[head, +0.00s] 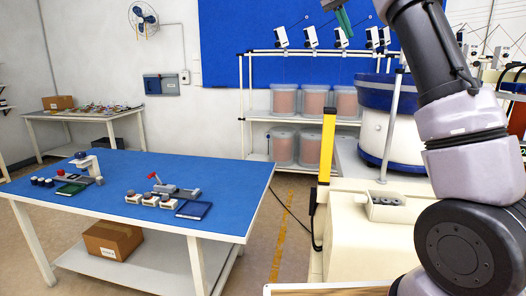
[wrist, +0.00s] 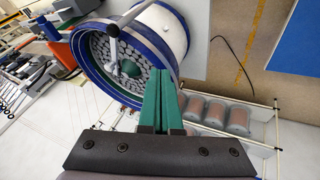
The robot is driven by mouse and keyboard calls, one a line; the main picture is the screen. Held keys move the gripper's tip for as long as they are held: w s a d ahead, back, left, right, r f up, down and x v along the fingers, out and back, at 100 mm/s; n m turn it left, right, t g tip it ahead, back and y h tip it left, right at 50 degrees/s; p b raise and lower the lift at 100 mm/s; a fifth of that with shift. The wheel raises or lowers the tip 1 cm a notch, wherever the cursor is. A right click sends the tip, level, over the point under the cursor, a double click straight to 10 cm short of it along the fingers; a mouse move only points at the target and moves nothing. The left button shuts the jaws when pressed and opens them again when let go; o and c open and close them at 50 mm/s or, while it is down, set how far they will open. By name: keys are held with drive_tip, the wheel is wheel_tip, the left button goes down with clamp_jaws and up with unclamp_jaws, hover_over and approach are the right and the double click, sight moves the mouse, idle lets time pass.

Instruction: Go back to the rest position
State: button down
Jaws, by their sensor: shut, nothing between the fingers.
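My gripper (wrist: 161,104) shows in the wrist view with its two green fingers side by side, shut and empty. In the head view the green fingertips (head: 343,20) show at the top edge, right of centre, in front of the blue wall panel. My arm rises along the right side of that view. In the wrist view the fingers overlap the near rim of a blue and white bowl feeder (wrist: 172,45) filled with grey parts. I cannot tell the gap between them. The same feeder (head: 388,135) stands behind my arm in the head view.
A blue-topped table (head: 120,168) with small devices stands at the left, a cardboard box (head: 112,240) on its lower shelf. A white rack (head: 262,118) holds several clear bins at the back. A yellow post (head: 327,145) stands by the cream machine (head: 365,240). Bare floor separates table and machine.

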drive_tip(key=s+d+f+n+t+y, duration=0.1)
drive_tip(key=s+d+f+y, duration=0.15)
drive_tip(key=s, duration=0.55)
drive_tip(key=s+d+f+n+t+y, duration=0.1)
drive_tip(key=s+y, duration=0.2)
drive_tip(key=s, duration=0.6)
drive_tip(key=s+a+f+t+y, duration=0.1)
drive_tip(key=s+a+f, duration=0.2)
drive_tip(key=s+f, duration=0.4)
drive_tip(key=s+a+f+m+t+y, duration=0.1)
drive_tip(key=s+a+f+t, duration=0.1)
drive_tip(key=s+f, duration=0.5)
drive_tip(key=s+a, duration=0.1)
drive_tip(key=s, duration=0.4)
drive_tip(key=shift+s+f+y, duration=0.3)
drive_tip(key=shift+s+y, duration=0.05)
